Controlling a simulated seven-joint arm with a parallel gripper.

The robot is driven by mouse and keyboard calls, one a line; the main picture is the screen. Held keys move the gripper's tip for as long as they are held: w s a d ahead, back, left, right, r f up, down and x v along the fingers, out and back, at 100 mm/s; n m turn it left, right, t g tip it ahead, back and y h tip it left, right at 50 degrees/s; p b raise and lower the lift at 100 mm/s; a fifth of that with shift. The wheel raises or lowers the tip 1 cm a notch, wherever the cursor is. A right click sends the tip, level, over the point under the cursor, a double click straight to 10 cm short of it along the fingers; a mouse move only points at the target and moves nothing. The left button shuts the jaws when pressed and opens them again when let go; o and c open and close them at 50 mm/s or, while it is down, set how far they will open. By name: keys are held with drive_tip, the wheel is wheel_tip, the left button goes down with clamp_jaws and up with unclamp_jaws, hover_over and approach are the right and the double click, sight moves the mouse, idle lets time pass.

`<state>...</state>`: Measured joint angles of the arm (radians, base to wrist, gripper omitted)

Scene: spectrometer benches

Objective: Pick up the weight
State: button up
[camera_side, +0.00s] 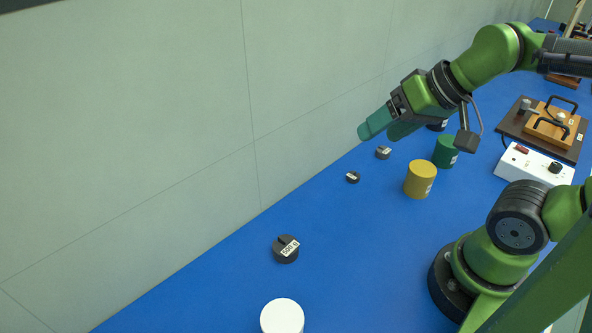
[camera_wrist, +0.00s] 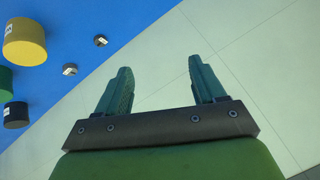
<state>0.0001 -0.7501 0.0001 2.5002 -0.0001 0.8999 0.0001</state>
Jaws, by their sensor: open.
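Several dark weights lie on the blue bench. The largest, a slotted disc weight (camera_side: 284,254) with a white label that seems to read 500 g, is at lower centre in the side view. Two smaller dark weights, one (camera_side: 352,178) nearer and one (camera_side: 383,153) farther, lie near the wall. In the wrist view two small dark weights, one (camera_wrist: 100,41) and another (camera_wrist: 70,69), show at upper left. My gripper (camera_side: 378,131) is open and empty, raised above the bench near the wall. Its fingers (camera_wrist: 159,64) in the wrist view have only the wall between them.
A yellow cylinder (camera_side: 419,181), a green cylinder (camera_side: 446,151) and a dark cylinder (camera_side: 437,126) stand right of the small weights. A white cylinder (camera_side: 282,318) stands in front. A white box (camera_side: 533,166) is at right. The pale wall (camera_side: 130,130) borders the bench.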

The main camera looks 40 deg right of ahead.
drive_tip(key=o, duration=0.3)
drive_tip(key=shift+o, duration=0.2)
drive_tip(key=g+h, duration=0.2)
drive_tip(key=g, duration=0.7)
approach(285, 244)
drive_tip(key=shift+t+y, duration=0.3)
drive_tip(key=f, duration=0.3)
drive_tip(key=s+f, duration=0.1)
drive_tip(key=f, duration=0.5)
drive_tip(key=shift+s+f, duration=0.3)
